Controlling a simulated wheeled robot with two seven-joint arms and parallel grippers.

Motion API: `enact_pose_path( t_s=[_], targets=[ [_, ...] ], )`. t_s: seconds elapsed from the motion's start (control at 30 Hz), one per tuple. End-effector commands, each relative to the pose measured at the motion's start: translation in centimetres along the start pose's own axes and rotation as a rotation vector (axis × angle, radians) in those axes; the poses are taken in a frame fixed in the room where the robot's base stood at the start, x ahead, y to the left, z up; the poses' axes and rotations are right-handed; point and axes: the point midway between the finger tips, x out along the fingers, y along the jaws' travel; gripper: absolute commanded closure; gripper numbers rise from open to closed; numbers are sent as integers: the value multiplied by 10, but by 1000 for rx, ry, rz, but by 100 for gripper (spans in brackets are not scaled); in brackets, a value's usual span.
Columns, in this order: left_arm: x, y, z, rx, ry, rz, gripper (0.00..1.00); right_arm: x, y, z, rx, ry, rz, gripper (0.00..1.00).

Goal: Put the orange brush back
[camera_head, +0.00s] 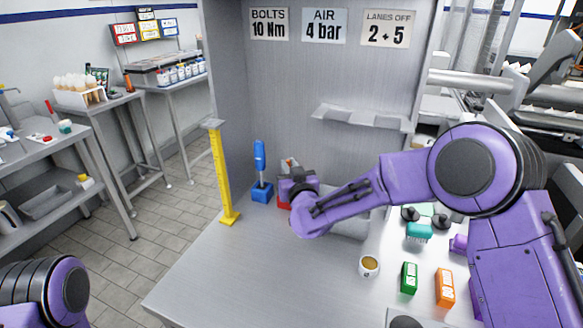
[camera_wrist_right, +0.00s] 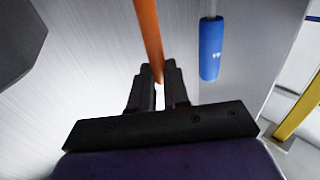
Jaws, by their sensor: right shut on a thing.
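The orange brush shows as a long orange handle (camera_wrist_right: 149,35) in the right wrist view. My right gripper (camera_wrist_right: 157,75) is shut on it. In the head view my right gripper (camera_head: 291,178) is at the back of the bench, over a red block (camera_head: 283,200) that it mostly hides. The brush is almost wholly hidden there, and I cannot tell whether it touches the block. My left gripper is out of view; only part of my left arm shows at the lower left.
A blue-handled tool (camera_head: 260,157) stands upright in a blue block (camera_head: 262,192), just left of my right gripper. A yellow post (camera_head: 221,178) stands further left. A cup (camera_head: 369,265), a green box (camera_head: 409,277) and an orange box (camera_head: 445,288) stand on the right. The bench's front left is clear.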

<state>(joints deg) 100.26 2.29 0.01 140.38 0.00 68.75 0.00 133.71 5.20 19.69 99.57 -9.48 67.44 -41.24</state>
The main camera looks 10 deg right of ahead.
Motion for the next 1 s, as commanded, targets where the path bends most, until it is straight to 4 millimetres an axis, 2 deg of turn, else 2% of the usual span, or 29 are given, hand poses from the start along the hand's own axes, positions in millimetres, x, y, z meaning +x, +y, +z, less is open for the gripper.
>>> enact_pose_path(
  t_s=[0.03, 0.07, 0.1, 0.13, 0.47, 0.57, 0.8, 1.0],
  targets=[
    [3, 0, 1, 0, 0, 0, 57, 0, 0, 3, 0, 0, 0, 100],
    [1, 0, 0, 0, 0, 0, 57, 0, 0, 2, 0, 0, 0, 74],
    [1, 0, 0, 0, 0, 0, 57, 0, 0, 2, 0, 0, 0, 61],
    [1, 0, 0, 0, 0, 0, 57, 0, 0, 2, 0, 0, 0, 59],
    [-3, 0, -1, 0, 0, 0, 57, -1, 0, -4, 0, 0, 1, 59],
    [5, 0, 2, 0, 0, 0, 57, -18, 0, 0, -1, -1, -1, 59],
    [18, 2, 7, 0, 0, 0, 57, -80, 0, 0, -3, 0, -1, 59],
    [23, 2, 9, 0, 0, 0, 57, -114, 0, -1, -1, 0, 1, 59]
  ],
)
